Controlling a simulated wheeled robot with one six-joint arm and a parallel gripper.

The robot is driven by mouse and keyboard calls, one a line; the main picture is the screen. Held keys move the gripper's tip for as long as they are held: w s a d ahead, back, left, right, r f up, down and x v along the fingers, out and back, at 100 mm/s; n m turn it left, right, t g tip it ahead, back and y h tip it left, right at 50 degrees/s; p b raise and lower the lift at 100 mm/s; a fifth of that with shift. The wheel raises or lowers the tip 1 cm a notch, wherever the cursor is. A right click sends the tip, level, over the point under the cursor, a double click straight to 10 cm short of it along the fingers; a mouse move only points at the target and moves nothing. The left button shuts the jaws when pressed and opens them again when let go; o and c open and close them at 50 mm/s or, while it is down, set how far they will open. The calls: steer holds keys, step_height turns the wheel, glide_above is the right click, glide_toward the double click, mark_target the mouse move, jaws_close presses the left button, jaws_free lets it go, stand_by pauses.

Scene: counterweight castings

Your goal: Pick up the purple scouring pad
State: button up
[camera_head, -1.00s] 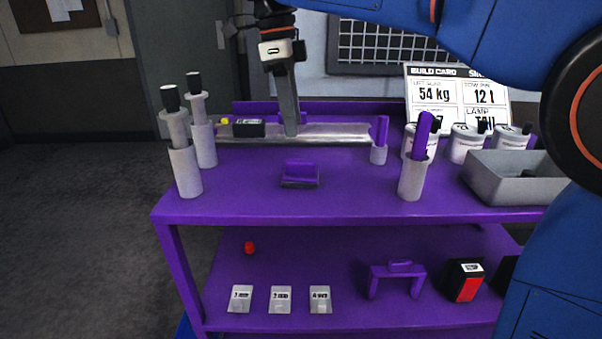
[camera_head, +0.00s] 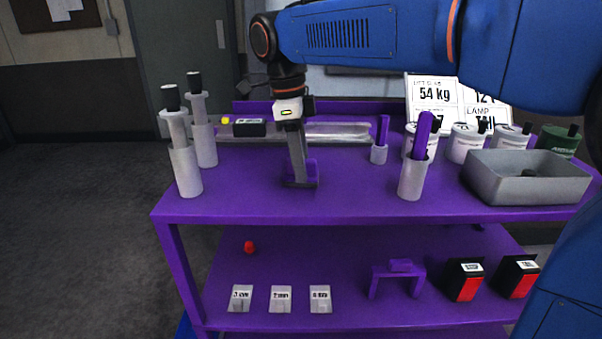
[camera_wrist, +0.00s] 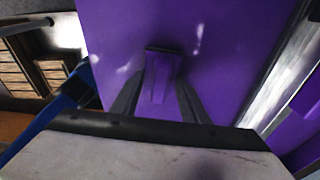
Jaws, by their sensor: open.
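The purple scouring pad (camera_head: 311,172) sits on the purple cart top, on a dark base, partly hidden behind my gripper in the head view. In the wrist view the pad (camera_wrist: 161,78) shows upright between the two dark fingers. My gripper (camera_head: 299,184) points down at the pad with its fingertips low, close to the cart top. In the wrist view my gripper (camera_wrist: 158,100) is open, one finger on each side of the pad. I cannot tell whether either finger touches it.
A long metal tray (camera_head: 335,131) lies behind the pad. White cylinders with black tops (camera_head: 186,168) stand at the left. A grey cup with a purple stick (camera_head: 412,180) and a grey bin (camera_head: 520,190) stand at the right. The cart top (camera_head: 250,205) in front is clear.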

jaws_close()
steer(key=shift+r, duration=0.1)
step_height(320, 180, up, 10)
steer(key=shift+f, duration=0.1)
stand_by(0.5)
